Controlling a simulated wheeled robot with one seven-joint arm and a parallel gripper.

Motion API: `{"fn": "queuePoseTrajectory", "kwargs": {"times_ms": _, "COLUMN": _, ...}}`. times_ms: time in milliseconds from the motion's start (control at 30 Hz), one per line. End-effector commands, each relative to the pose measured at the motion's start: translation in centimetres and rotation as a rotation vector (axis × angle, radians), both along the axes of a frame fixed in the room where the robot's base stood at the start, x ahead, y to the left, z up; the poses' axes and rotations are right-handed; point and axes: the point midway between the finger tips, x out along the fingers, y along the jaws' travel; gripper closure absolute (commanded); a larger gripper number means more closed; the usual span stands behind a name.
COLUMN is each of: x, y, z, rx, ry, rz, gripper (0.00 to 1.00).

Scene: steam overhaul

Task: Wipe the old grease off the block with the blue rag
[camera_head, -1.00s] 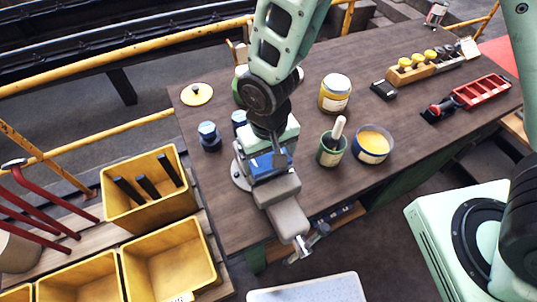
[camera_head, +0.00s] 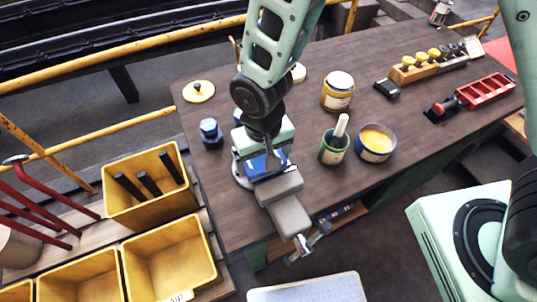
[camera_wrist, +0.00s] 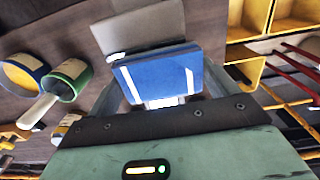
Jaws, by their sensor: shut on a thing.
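My gripper (camera_head: 268,158) points down over the grey vise (camera_head: 290,215) at the front left of the bench. It is shut on the blue rag (camera_head: 264,170), which shows as a flat, blue, square-edged pad. In the wrist view the blue rag (camera_wrist: 158,76) lies between the two fingers (camera_wrist: 160,98), close against the grey vise (camera_wrist: 140,27). The block cannot be made out apart from the rag, gripper and vise, so I cannot tell whether the rag touches it or whether grease shows.
A blue-capped bottle (camera_head: 210,132) stands left of the vise. A green pot with a brush (camera_head: 334,148), a blue tub of yellow grease (camera_head: 376,142) and a yellow jar (camera_head: 338,92) stand to the right. Yellow bins (camera_head: 150,205) lie left of the bench.

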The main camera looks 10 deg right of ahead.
Motion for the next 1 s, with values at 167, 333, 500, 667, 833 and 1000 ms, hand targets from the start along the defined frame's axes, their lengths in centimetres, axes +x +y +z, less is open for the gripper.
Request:
{"fn": "queuePoseTrajectory", "kwargs": {"times_ms": 167, "x": 0.1, "y": -0.3, "z": 0.0, "rx": -0.001, "ry": 0.001, "rz": -0.002, "gripper": 0.32}}
{"fn": "queuePoseTrajectory", "kwargs": {"times_ms": 333, "x": 0.4, "y": -1.4, "z": -0.2, "rx": -0.002, "ry": 0.002, "rz": -0.003, "gripper": 0.32}}
{"fn": "queuePoseTrajectory", "kwargs": {"times_ms": 500, "x": 0.7, "y": -2.4, "z": -0.2, "rx": 0.000, "ry": 0.001, "rz": -0.002, "gripper": 0.32}}
{"fn": "queuePoseTrajectory", "kwargs": {"times_ms": 667, "x": 0.8, "y": -3.1, "z": -0.3, "rx": -0.002, "ry": 0.002, "rz": -0.001, "gripper": 0.32}}
{"fn": "queuePoseTrajectory", "kwargs": {"times_ms": 833, "x": 0.7, "y": -2.7, "z": -0.3, "rx": -0.002, "ry": 0.002, "rz": 0.001, "gripper": 0.32}}
{"fn": "queuePoseTrajectory", "kwargs": {"times_ms": 1000, "x": 0.4, "y": -1.7, "z": -0.2, "rx": -0.001, "ry": 0.001, "rz": 0.003, "gripper": 0.32}}
